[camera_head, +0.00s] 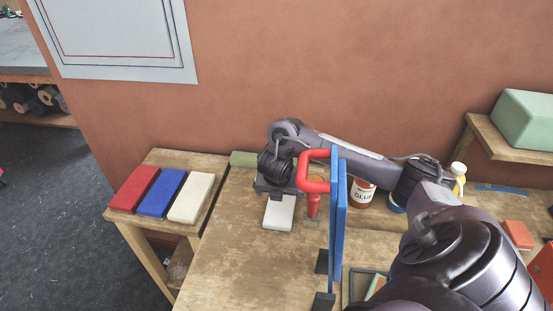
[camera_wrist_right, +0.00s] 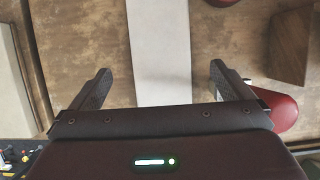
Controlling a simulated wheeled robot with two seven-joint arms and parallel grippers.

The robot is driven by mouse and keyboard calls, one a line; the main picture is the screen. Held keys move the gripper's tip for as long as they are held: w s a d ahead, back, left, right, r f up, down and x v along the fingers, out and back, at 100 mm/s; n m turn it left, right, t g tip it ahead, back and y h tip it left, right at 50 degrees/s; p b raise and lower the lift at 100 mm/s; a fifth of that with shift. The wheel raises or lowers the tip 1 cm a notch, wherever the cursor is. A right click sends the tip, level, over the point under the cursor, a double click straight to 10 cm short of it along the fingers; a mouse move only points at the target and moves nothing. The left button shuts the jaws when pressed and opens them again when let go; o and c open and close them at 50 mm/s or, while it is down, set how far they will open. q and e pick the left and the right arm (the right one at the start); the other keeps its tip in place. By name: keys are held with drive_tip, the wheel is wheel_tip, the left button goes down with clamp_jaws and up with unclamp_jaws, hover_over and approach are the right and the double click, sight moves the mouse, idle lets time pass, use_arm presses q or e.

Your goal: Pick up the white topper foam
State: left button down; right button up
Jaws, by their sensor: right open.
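A white foam block (camera_head: 279,213) lies flat on the wooden workbench (camera_head: 235,265), near its left side. My right gripper (camera_head: 277,192) is over the far end of this block, pointing down, and hides part of it. In the right wrist view the white foam (camera_wrist_right: 163,50) runs as a pale strip between the two fingers of my right gripper (camera_wrist_right: 160,68). The fingers are apart with a gap on each side of the strip, and none touches it. My left gripper is not in view.
A blue upright panel (camera_head: 337,220) and a red handle-shaped bar (camera_head: 315,172) stand just right of the gripper. Red (camera_head: 134,188), blue (camera_head: 162,193) and cream (camera_head: 191,198) blocks lie on a side table at left.

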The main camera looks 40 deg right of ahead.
sight(281, 204)
wheel_tip(281, 204, down, 2)
drive_tip(key=shift+d+f+b, duration=0.1)
drive_tip(key=shift+d+b, duration=0.05)
drive_tip(key=shift+b, duration=0.45)
drive_tip(key=x, duration=0.3)
drive_tip(key=shift+f+b, duration=0.15)
drive_tip(key=shift+b, duration=0.2)
drive_tip(key=shift+w+d+f, duration=0.1)
drive_tip(key=shift+f, duration=0.25)
drive_tip(key=c, duration=0.9)
drive_tip(key=shift+r, duration=0.1)
drive_tip(key=shift+c, duration=0.6)
drive_tip(key=shift+r, duration=0.1)
